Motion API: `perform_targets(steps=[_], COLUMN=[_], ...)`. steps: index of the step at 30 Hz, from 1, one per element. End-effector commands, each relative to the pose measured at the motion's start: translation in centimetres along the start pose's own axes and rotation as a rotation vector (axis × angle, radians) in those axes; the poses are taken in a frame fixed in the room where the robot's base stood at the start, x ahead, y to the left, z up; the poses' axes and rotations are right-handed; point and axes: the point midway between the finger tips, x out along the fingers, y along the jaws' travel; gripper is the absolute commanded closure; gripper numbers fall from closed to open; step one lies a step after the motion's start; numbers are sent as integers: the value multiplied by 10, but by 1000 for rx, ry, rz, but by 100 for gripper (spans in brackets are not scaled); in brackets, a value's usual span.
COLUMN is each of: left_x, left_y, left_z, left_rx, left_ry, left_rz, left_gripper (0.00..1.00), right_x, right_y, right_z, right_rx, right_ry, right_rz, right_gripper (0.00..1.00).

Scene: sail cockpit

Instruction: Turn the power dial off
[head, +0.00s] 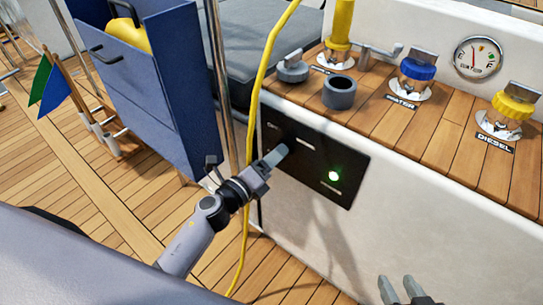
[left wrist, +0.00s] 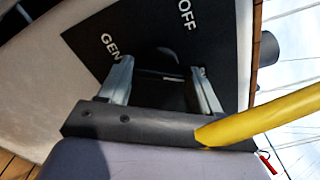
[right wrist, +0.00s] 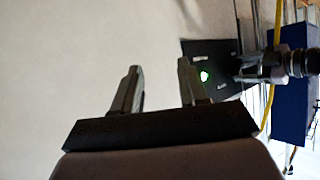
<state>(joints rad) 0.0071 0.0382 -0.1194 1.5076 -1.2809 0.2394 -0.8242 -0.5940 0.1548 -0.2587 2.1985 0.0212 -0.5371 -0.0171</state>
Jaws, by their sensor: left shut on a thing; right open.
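A black panel (head: 307,163) is set in the white cockpit wall, with a lit green light (head: 334,176). In the left wrist view the panel reads GEN and OFF (left wrist: 187,15). My left gripper (head: 277,153) is at the panel's upper left part. Its fingers (left wrist: 163,74) stand either side of the dark power dial (left wrist: 172,90), shut on it. The dial is mostly hidden, and its pointing direction is hard to tell. My right gripper (head: 400,286) is open and empty, low in front of the white wall; its spread fingers show in the right wrist view (right wrist: 160,68).
A yellow hose (head: 262,75) hangs down beside my left gripper, close to a steel post (head: 222,80). A blue locker (head: 165,90) stands at left. Above the panel, a wooden ledge (head: 440,135) bears WATER and DIESEL caps and a grey cup-like fitting (head: 340,92).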

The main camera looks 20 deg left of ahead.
Motion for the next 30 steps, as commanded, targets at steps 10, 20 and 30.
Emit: perform_targets(steps=[10, 20, 30], left_x=[0, 0, 0], left_y=[0, 1, 1], left_z=[1, 1, 0], left_rx=[-328, -642, -961], left_ry=[0, 0, -1], left_rz=[3, 2, 2], left_gripper=[67, 67, 67], right_x=[-6, -10, -16], right_y=[5, 15, 21], right_z=[8, 12, 17], right_rx=[17, 33, 49], right_ry=[-34, -60, -87], right_rz=[13, 36, 50], right_gripper=[57, 57, 57])
